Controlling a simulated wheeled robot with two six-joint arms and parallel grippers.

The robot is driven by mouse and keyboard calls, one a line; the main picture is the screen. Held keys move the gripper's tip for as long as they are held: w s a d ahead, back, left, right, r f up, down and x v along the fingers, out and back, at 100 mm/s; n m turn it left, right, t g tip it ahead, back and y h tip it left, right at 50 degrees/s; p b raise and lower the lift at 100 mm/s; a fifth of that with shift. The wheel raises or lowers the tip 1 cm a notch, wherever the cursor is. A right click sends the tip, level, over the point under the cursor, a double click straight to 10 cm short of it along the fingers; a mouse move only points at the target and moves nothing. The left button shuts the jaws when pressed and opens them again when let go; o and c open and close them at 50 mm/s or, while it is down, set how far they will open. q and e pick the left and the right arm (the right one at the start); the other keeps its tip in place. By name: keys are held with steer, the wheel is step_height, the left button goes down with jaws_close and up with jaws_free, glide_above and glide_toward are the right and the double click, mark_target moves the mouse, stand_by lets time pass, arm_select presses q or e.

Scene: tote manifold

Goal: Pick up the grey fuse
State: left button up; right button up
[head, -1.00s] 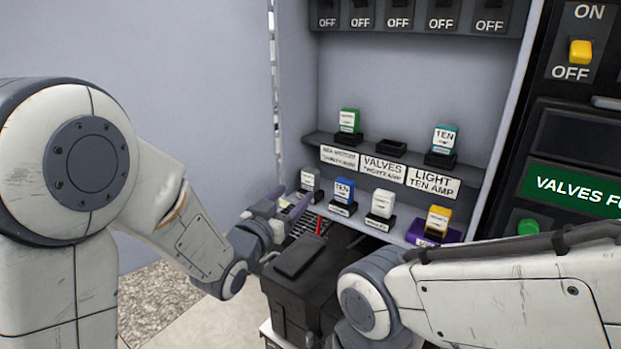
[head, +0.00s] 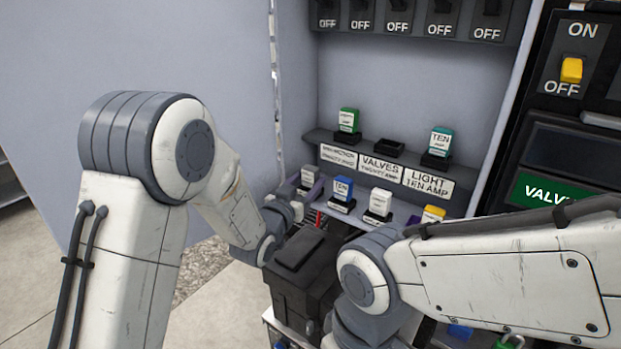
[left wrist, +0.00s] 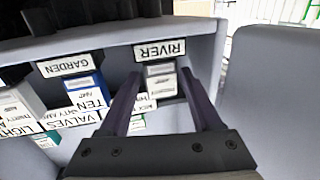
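The grey fuse (head: 308,177) stands at the left end of the lower shelf in the head view. In the left wrist view the grey fuse (left wrist: 162,80) sits beside the RIVER label, between the tips of my left gripper's purple fingers. My left gripper (left wrist: 160,74) is open, with a finger on each side of the fuse and visible gaps to it. In the head view my left gripper (head: 302,190) is small and partly hidden by its own wrist.
A blue fuse (head: 342,190), a white fuse (head: 380,202) and a yellow fuse (head: 433,214) stand to the right on the lower shelf. Green (head: 348,120) and teal (head: 440,142) fuses flank an empty socket (head: 390,147) above. The cabinet's side wall (left wrist: 275,100) is close by.

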arm_select(q)
jaws_close()
steer(key=shift+r, duration=0.1)
